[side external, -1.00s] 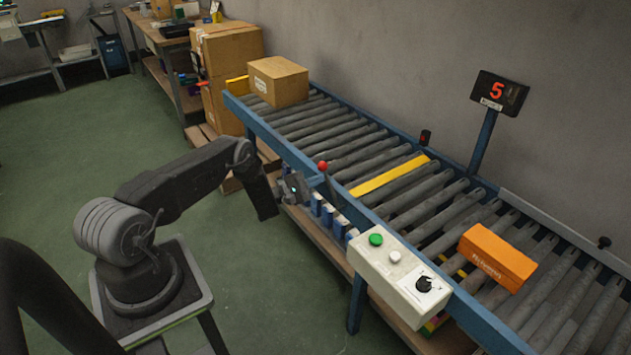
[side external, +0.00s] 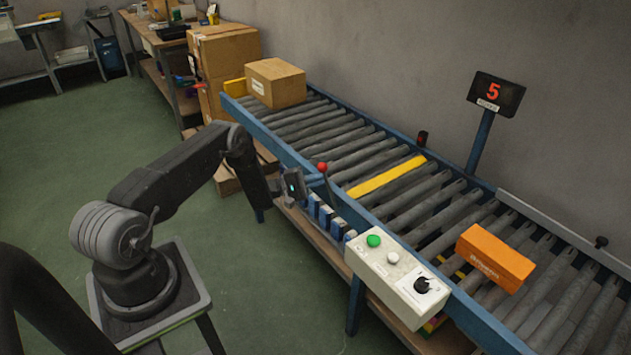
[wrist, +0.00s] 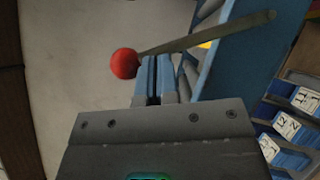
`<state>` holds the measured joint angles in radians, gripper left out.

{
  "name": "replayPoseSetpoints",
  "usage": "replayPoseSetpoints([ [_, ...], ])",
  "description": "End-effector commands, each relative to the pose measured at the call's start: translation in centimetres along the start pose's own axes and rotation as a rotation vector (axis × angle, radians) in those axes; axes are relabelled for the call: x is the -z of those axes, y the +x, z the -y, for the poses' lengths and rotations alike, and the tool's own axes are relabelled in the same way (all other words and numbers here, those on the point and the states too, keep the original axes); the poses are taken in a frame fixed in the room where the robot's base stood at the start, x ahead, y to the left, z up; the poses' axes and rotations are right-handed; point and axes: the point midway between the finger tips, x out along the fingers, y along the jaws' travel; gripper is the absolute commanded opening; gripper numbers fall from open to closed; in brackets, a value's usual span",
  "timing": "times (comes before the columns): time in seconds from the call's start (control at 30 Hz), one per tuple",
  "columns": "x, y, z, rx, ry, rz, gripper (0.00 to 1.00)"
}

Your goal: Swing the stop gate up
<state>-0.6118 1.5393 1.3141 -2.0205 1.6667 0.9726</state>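The stop gate appears to be the yellow bar (side external: 387,177) lying flat across the rollers, about level with them. A lever with a red ball knob (side external: 322,167) stands on the conveyor's near rail, leaning slightly. In the wrist view the red knob (wrist: 125,63) is just left of my fingertips, and the lever's grey rod (wrist: 215,32) runs past the tips to the upper right. My gripper (side external: 316,180) is at the lever's near side; its blue fingers (wrist: 154,62) are together with only a thin gap. The tips are at the rod, but I cannot tell whether they touch it.
A control box (side external: 397,278) with buttons and a dial is on the near rail to the right. An orange box (side external: 495,258) and a cardboard box (side external: 275,83) sit on the rollers. A display post (side external: 483,135) stands behind.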

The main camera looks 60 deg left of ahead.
Motion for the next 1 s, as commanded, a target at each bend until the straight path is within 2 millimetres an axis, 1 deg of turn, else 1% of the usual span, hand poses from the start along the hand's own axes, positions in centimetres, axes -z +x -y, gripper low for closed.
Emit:
replayPoseSetpoints([
  [0.03, -0.4, 0.4, -0.1, 0.019, 0.022, 0.006, 0.0],
  [0.13, -1.0, 0.9, -0.4, 0.058, 0.079, 0.007, 0.0],
  [0.3, -2.4, 1.8, -0.7, 0.068, 0.094, 0.007, 0.0],
  [0.53, -4.4, 3.1, -0.9, 0.191, 0.284, 0.007, 0.0],
  [0.77, -6.3, 4.4, -0.4, 0.311, 0.466, 0.008, 0.0],
  [1.0, -8.1, 5.6, 0.6, 0.433, 0.651, 0.007, 0.0],
])
